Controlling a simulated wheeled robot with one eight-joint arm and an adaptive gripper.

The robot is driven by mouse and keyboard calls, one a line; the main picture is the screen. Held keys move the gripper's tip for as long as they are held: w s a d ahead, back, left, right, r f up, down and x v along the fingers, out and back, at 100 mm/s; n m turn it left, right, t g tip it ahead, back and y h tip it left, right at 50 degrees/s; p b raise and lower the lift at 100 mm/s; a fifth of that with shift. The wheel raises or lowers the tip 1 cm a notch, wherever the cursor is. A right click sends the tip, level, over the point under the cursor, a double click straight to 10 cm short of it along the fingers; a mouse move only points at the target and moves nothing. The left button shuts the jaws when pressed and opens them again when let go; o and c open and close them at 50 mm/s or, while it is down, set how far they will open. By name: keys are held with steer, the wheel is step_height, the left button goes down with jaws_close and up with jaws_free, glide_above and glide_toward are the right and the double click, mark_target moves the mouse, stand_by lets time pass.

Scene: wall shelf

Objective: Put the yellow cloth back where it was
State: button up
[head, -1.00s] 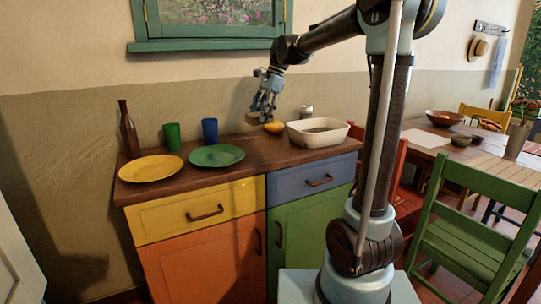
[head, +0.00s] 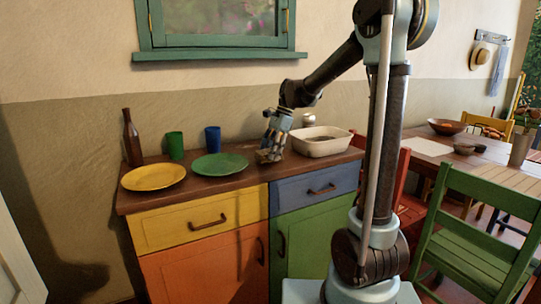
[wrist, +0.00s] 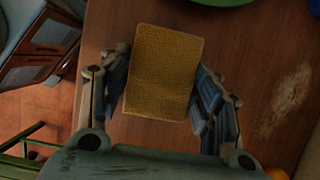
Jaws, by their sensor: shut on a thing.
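The yellow cloth (wrist: 163,72) shows in the wrist view as a flat, textured yellow rectangle between my fingers. My gripper (wrist: 163,88) is shut on it, one finger at each side. In the head view my gripper (head: 269,152) is low over the wooden countertop (head: 235,182), between the green plate (head: 220,164) and the white basin (head: 318,148). The cloth (head: 263,156) is small there and partly hidden by the fingers. I cannot tell whether it touches the countertop.
A pale smear (wrist: 287,102) marks the countertop right of the gripper in the wrist view. An orange item (wrist: 277,174) shows at the bottom right edge. A yellow plate (head: 153,177), a bottle (head: 131,140), a green cup (head: 175,145) and a blue cup (head: 213,139) stand left.

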steer(key=shift+f, duration=0.5)
steer(key=o, duration=0.9)
steer(key=shift+o, duration=0.2)
